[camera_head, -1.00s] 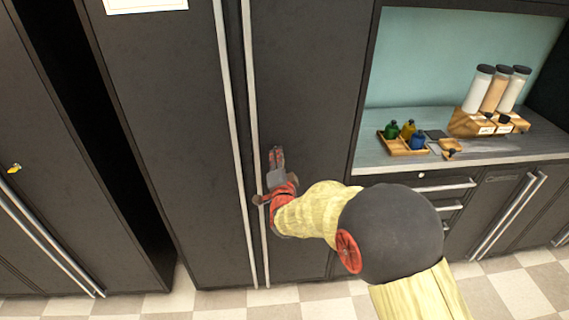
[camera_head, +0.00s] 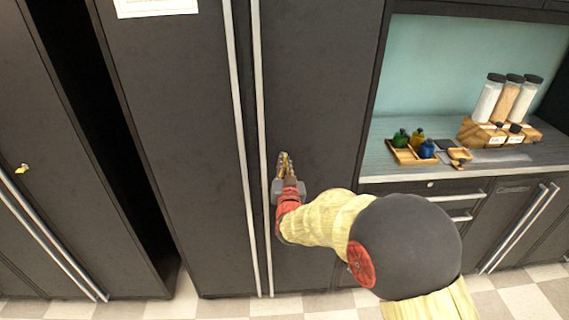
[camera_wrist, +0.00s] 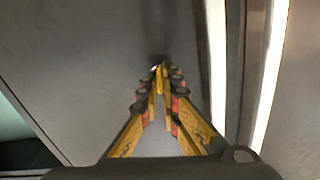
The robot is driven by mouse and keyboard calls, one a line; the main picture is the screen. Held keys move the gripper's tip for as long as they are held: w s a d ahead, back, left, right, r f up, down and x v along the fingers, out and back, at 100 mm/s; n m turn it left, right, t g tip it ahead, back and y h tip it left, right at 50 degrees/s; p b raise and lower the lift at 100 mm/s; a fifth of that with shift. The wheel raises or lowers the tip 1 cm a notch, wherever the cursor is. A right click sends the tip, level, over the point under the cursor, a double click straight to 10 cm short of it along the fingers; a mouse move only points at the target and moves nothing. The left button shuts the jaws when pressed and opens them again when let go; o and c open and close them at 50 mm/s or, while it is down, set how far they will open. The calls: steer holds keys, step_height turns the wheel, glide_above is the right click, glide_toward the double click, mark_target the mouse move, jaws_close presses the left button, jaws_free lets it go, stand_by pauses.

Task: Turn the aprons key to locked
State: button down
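My gripper (camera_head: 285,157) is at the dark cabinet door (camera_head: 315,80), just right of the door's long pale handle. In the wrist view, its yellow fingers (camera_wrist: 160,72) converge close together near the door surface. A small yellow piece (camera_wrist: 160,82), perhaps a key, shows between the tips with a bright glint beside it. I cannot tell whether the fingers grip it or only stand around it. The lock face is hidden behind the fingers in the head view. Another brass-coloured key (camera_head: 22,169) sticks out of the cabinet door at the far left. No lettering is readable.
Long vertical handles (camera_head: 244,150) run close left of my gripper; they show at right in the wrist view (camera_wrist: 270,75). A counter (camera_head: 385,170) at right bears a wooden tray (camera_head: 405,155) with small bottles and a rack (camera_head: 485,135) of jars. A white sheet (camera_head: 157,6) hangs top left.

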steer(key=shift+f+n, duration=0.1)
steer(key=shift+n, duration=0.8)
steer(key=c, duration=2)
jaws_free()
steer(key=shift+c, duration=0.2)
steer(key=s, duration=1.2)
